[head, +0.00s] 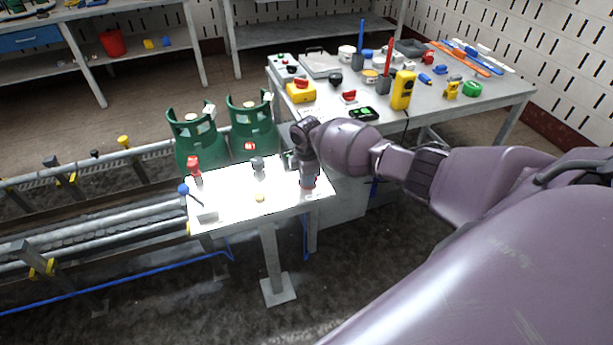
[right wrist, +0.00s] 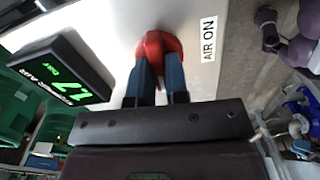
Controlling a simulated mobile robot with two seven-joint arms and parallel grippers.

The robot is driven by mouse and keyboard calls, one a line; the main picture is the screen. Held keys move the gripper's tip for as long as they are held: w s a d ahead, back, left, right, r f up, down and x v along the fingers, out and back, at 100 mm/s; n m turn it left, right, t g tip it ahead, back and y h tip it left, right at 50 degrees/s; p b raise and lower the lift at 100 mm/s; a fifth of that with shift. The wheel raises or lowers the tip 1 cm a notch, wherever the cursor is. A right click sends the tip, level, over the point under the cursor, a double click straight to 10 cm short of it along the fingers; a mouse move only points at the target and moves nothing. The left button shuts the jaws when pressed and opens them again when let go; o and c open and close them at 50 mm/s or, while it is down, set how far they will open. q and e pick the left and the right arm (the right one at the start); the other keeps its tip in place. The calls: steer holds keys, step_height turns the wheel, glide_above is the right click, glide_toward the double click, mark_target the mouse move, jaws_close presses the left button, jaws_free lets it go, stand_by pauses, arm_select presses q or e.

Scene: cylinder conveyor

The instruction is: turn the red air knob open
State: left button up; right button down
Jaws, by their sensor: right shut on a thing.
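The red air knob (right wrist: 158,42) sits on a white panel (right wrist: 115,25) in the right wrist view, beside a label reading "AIR ON" (right wrist: 208,40). My right gripper (right wrist: 159,68) is shut on the knob, with one blue-grey finger on each side of it. In the head view my right gripper (head: 308,182) points down at the right end of the white-topped stand (head: 230,202) and mostly hides the knob. My left gripper is not in view.
A black display (right wrist: 58,70) with green digits, seemingly 1.7 bar, stands beside the knob. Other controls on the stand include a red-topped one (head: 194,167) and a blue-balled lever (head: 184,189). Green gas cylinders (head: 252,128) stand behind. A cluttered workbench (head: 440,108) is at the back right.

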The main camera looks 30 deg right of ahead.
steer(key=shift+n, duration=0.6)
steer(key=c, duration=1.1)
jaws_free()
step_height(320, 180, up, 9)
steer(key=shift+r+p, duration=0.15)
steer(key=shift+p, duration=0.5)
steer(key=shift+r, duration=0.75)
